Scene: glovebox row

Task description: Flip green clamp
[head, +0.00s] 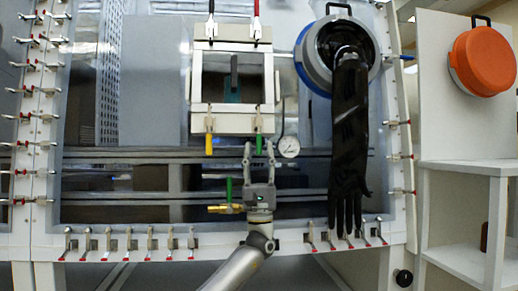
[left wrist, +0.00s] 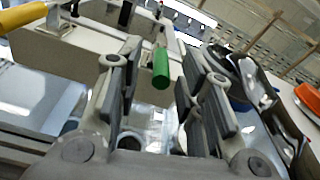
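The green clamp (head: 259,143) is at the lower right of the white square door frame (head: 234,122), its green handle hanging down. My left gripper (head: 258,155) is just below it with its fingers pointing up. In the left wrist view the green handle (left wrist: 161,68) appears between the two open fingers of the gripper (left wrist: 163,75), with gaps on both sides. I cannot tell whether its tip is within the fingers' depth. My right gripper is not in view.
A yellow clamp (head: 209,142) is at the frame's lower left. Black (head: 211,8) and red (head: 257,8) clamps are on top. A gauge (head: 288,147) and a black glove (head: 349,130) are right of the gripper. A green-handled valve (head: 229,190) is close at left.

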